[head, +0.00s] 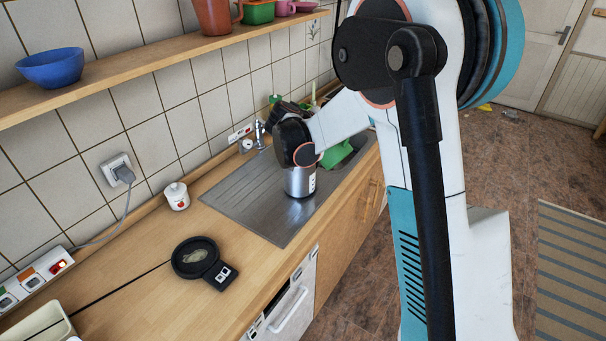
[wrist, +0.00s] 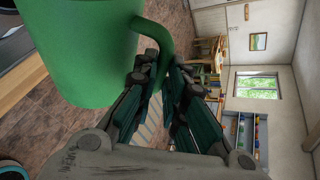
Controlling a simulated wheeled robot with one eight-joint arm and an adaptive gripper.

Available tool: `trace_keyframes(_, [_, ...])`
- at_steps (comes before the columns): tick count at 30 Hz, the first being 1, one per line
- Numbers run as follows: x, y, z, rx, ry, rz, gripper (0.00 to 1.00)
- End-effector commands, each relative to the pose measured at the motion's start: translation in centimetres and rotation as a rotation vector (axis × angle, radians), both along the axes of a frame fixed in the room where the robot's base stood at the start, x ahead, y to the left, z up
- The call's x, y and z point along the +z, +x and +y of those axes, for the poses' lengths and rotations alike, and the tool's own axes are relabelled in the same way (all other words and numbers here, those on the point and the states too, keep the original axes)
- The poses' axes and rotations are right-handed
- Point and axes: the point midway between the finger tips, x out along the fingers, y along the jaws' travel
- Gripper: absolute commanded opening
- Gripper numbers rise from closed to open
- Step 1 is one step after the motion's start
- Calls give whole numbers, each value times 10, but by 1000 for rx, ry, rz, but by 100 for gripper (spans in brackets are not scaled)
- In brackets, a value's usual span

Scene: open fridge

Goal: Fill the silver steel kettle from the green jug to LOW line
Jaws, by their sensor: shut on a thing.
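The silver steel kettle (head: 299,181) stands upright on the steel drainboard beside the sink. My wrist hides its top, and a marked strip shows at its right side. The green jug (head: 337,154) is partly hidden behind my arm, just behind and right of the kettle. In the wrist view the jug (wrist: 85,45) fills the upper left. My gripper (wrist: 158,85) is shut on the jug's curved handle (wrist: 158,33). I cannot see the jug's mouth, any water, or the LOW line clearly.
A black kettle base (head: 195,252) and a white lidded pot (head: 176,196) stand on the wooden counter. The tap (head: 259,134) is behind the drainboard (head: 247,205). A shelf (head: 140,70) with a blue bowl (head: 52,68) runs above. Counter between base and drainboard is clear.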

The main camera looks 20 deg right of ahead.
Motion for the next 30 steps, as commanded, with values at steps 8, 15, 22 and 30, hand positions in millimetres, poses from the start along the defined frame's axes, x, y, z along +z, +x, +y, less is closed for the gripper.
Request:
trace_keyframes(8, [-2,-5,-3,1,27,-43,0])
trace_keyframes(15, [-1,-4,-3,1,26,-42,0])
trace_keyframes(22, [0,0,0,1,4,-7,0])
trace_keyframes(30, [0,0,0,1,3,-5,0])
